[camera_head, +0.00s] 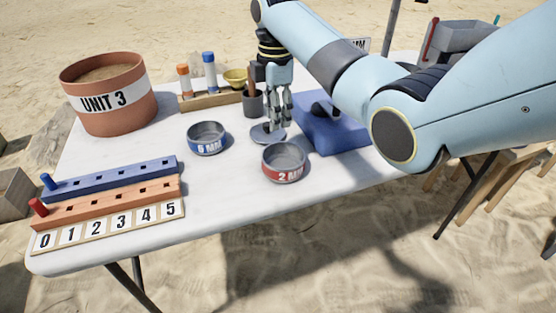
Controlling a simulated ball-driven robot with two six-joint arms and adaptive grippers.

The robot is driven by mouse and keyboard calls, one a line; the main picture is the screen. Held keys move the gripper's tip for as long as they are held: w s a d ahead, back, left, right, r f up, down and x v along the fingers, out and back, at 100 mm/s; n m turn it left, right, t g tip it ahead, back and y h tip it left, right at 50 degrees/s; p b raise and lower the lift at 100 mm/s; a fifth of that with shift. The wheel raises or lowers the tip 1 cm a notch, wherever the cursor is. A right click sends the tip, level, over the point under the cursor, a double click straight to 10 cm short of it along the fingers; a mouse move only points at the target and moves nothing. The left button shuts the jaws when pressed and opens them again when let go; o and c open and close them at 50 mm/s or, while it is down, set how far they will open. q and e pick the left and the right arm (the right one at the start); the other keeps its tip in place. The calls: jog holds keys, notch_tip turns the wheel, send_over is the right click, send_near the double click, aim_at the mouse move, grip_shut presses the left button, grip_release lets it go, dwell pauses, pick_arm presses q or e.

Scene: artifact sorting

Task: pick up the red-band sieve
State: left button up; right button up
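The red-band sieve (284,164), a round grey pan with a red band marked 2 MM, sits upright on the white table. A blue-band sieve (206,139) marked 6 MM stands to its left. My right gripper (278,122) points down behind the red-band sieve, above a flat grey disc (267,134) on the table. It is apart from the red-band sieve. Its fingers look parted, with nothing seen between them; whether they touch the disc I cannot tell. My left gripper is out of the picture.
A blue pad (335,135) with a dark object on it lies right of the gripper. A dark cup (253,104) and a wooden rack (211,100) with bottles stand behind. A UNIT 3 bucket (108,95) and numbered peg strips (110,200) are at left. The table's front middle is clear.

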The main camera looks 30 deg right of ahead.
aim_at(275, 143)
notch_tip(275, 143, down, 3)
jog(key=shift+f, duration=0.3)
notch_tip(275, 143, down, 5)
jog(key=shift+s+a+r+b, duration=0.1)
jog(key=shift+a+r+b, duration=0.1)
jog(key=shift+b, duration=0.55)
jog(key=shift+f, duration=0.25)
jog(key=c, duration=0.5)
grip_shut()
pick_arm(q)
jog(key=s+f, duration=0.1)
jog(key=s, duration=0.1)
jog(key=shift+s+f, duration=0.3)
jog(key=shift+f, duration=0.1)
